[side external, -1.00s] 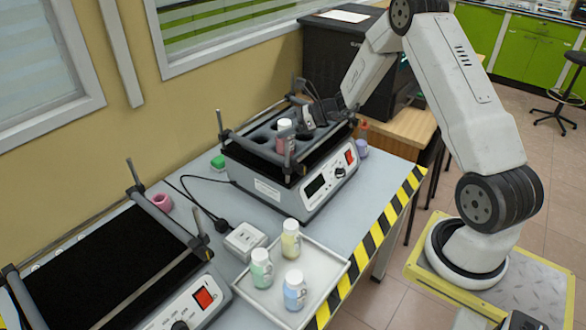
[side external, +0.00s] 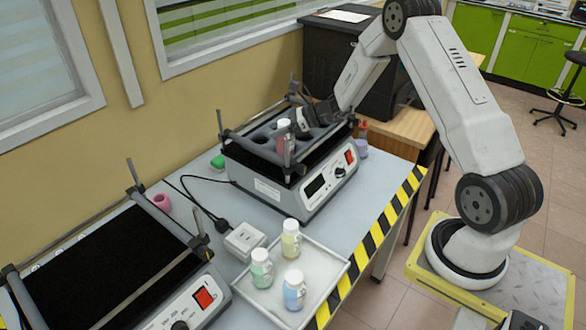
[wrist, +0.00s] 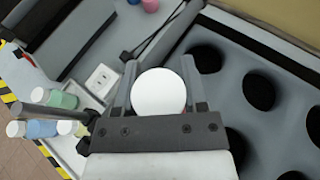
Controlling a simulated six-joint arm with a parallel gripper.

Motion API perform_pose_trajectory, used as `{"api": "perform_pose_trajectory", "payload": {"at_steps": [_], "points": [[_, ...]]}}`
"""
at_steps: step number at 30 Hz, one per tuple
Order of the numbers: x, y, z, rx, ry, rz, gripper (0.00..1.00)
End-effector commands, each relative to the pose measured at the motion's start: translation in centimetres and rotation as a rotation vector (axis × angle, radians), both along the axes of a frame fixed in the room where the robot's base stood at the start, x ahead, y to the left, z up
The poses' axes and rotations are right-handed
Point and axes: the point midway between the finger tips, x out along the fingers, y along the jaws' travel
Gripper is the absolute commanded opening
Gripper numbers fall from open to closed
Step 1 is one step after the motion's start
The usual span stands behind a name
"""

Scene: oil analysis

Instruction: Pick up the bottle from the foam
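The bottle (side external: 283,138) has a white cap and reddish contents. It stands upright in a hole of the grey foam (side external: 262,133) on the rear shaker. In the wrist view its round white cap (wrist: 158,92) lies between my two fingers, and its body is hidden below. The foam (wrist: 231,72) with several dark empty holes fills the right side there. My gripper (side external: 300,121) is low over the foam, at the bottle's right in the side view. In the wrist view my gripper (wrist: 159,75) is open, with a finger on each side of the cap; contact is not clear.
The shaker's posts and bars (side external: 222,127) surround the foam. A tray (side external: 322,262) with green, yellow and blue bottles stands in front. A second shaker (side external: 110,265) is at left, near a white socket box (side external: 245,240). A dark box (side external: 335,65) stands behind my arm.

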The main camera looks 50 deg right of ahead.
Motion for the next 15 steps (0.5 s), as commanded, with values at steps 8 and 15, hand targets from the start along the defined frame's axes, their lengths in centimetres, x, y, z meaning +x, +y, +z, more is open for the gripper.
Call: {"api": "perform_pose_trajectory", "payload": {"at_steps": [8,15], "points": [[0.02,-0.02,0.06,0.0,-0.002,-0.001,0.0],[0.02,-0.02,0.14,0.0,-0.002,-0.001,0.0]]}}
